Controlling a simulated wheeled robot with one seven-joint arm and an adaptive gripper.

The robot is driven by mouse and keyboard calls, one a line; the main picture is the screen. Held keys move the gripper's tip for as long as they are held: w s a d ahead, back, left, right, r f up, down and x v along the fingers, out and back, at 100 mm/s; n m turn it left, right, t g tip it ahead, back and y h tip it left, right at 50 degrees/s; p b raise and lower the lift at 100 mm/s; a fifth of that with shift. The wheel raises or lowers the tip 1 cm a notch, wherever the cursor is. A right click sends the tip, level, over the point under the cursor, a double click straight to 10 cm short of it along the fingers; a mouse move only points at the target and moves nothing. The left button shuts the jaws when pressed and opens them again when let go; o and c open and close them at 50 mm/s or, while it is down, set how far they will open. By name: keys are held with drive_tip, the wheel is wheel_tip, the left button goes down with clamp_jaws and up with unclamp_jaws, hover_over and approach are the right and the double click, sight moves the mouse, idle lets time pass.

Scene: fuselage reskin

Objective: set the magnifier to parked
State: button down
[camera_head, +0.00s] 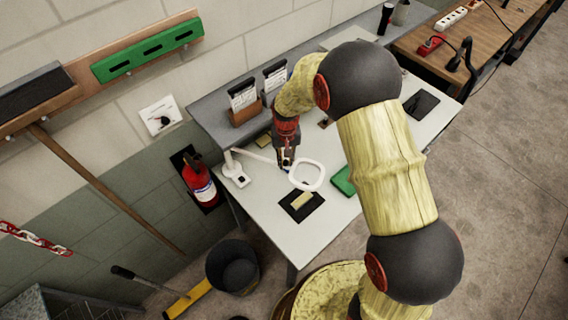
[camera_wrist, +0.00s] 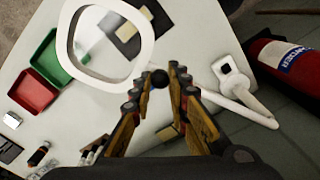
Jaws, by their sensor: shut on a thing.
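The magnifier (camera_head: 322,177) is a white ring lens on a thin white arm, mounted on a small white base at the left part of the white table. The ring hangs over the table near a black mat. In the wrist view the magnifier's ring (camera_wrist: 149,45) lies just beyond my fingertips, and its arm runs off to the right. My gripper (camera_head: 287,167) is beside the ring's left edge. In the wrist view my gripper (camera_wrist: 159,75) is shut on a small black knob (camera_wrist: 159,79) by the ring. The knob's join to the magnifier is hidden.
A black mat (camera_head: 290,206) with a pale yellow block lies at the table's front. A green tray (camera_head: 343,181) and, in the wrist view, a red tray (camera_wrist: 33,92) stand nearby. A fire extinguisher (camera_head: 199,184) hangs on the wall. A dark bucket (camera_head: 233,267) stands on the floor.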

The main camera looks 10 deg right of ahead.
drive_tip(key=shift+w+d+n, duration=0.25)
drive_tip(key=shift+w, duration=0.2)
drive_tip(key=shift+w+d+n, duration=0.2)
drive_tip(key=shift+w+n, duration=0.05)
drive_tip(key=shift+w, duration=0.2)
drive_tip(key=c, duration=1.7)
unclamp_jaws()
wheel_tip(320, 180, up, 12)
drive_tip(key=shift+c, duration=0.2)
